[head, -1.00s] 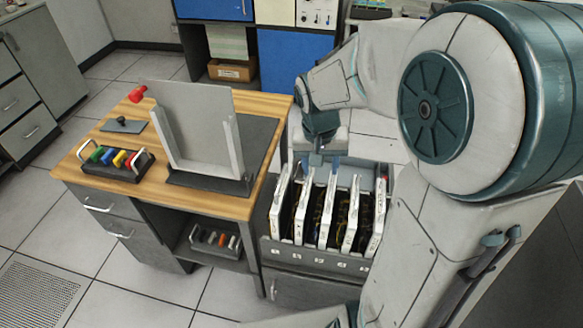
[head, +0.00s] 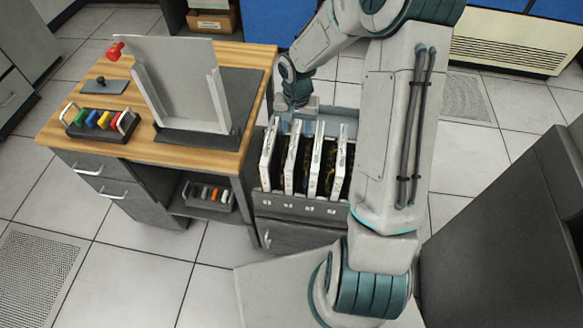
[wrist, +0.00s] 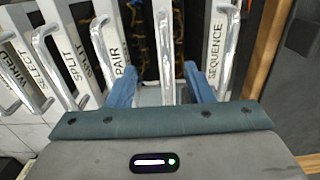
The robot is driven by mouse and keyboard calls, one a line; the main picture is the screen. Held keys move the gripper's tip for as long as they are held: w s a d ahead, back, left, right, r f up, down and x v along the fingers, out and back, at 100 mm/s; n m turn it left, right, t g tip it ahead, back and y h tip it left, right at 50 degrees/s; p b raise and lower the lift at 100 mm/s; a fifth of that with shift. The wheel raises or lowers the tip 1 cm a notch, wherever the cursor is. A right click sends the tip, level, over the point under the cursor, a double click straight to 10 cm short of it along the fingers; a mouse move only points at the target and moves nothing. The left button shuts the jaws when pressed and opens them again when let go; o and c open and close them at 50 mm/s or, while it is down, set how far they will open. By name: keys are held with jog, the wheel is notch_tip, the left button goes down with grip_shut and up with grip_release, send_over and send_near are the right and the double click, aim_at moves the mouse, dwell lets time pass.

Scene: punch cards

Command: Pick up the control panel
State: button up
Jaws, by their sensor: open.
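Several upright white-edged panels stand in a grey rack (head: 300,205) right of the desk; which one is the control panel I cannot tell. In the wrist view they carry metal handles and labels such as SPLIT, PAIR (wrist: 121,58) and SEQUENCE (wrist: 214,50). My gripper (head: 296,118) is at the rack's far side, over the panel tops. In the wrist view its blue fingers (wrist: 160,72) are open. A metal handle (wrist: 166,45) runs between them, between the PAIR and SEQUENCE panels; its label is not readable. My arm hides the rack's right end.
The wooden desk (head: 80,138) at left bears an upright grey panel in a stand (head: 185,90), a red knob (head: 115,50) and a tray of coloured pieces (head: 100,122). A lower shelf (head: 205,200) holds smaller pieces. Tiled floor (head: 150,260) is open in front.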

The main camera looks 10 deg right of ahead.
aim_at(294, 131)
jog(key=shift+f, duration=0.6)
jog(key=f, duration=0.2)
jog(key=w+f, duration=0.1)
jog(key=f, duration=0.1)
jog(key=shift+w+a+p, duration=0.15)
jog(key=shift+p, duration=0.25)
jog(key=shift+f, duration=0.6)
grip_shut()
jog(key=shift+w+r, duration=0.15)
